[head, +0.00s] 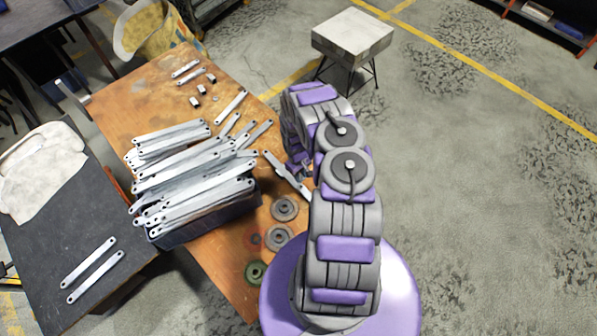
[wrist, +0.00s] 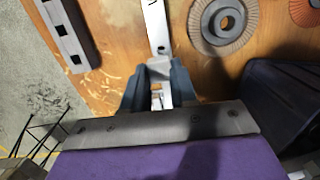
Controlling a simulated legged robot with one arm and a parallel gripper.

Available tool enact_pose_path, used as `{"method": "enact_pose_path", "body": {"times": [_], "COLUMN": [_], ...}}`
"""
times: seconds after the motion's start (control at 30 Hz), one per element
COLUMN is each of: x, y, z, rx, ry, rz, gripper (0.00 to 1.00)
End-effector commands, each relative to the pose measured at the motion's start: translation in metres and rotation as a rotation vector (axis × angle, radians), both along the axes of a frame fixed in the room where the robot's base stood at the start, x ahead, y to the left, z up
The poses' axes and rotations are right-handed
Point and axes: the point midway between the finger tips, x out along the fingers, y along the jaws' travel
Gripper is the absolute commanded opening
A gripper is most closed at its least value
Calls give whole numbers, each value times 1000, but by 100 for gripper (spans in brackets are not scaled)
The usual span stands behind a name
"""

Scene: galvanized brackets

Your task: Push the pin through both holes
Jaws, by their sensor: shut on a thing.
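My gripper (wrist: 160,88) is shut on a flat light-metal bracket (wrist: 156,25) in the wrist view. The bracket runs from the top edge down between the fingers, with a dark hole just above them. In the head view a bracket (head: 280,169) shows at the table's right edge beside my arm; my fingertips are hidden there. Many galvanized brackets (head: 190,165) lie heaped over a dark crate (head: 210,224). I cannot make out a pin or a pair of lined-up holes.
Abrasive discs (head: 284,208) lie on the wooden table (head: 140,90), also in the wrist view (wrist: 225,22). A grey bar with square holes (wrist: 66,28) is left of my gripper. Two strips (head: 90,268) lie on a dark bench at left. A stool (head: 352,40) stands behind.

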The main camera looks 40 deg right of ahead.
Motion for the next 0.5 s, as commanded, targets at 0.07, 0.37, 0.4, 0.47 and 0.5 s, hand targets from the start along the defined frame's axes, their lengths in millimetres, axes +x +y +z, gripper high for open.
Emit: {"method": "enact_pose_path", "body": {"times": [0.07,0.37,0.4,0.47,0.5], "x": [0,0,0,0,0], "y": [0,1,1,1,1], "z": [-6,-27,-30,-33,-35], "rx": [0,1,1,1,1], "ry": [0,1,2,2,1], "rz": [0,1,1,1,1], "gripper": [0,0,0,0,0]}}
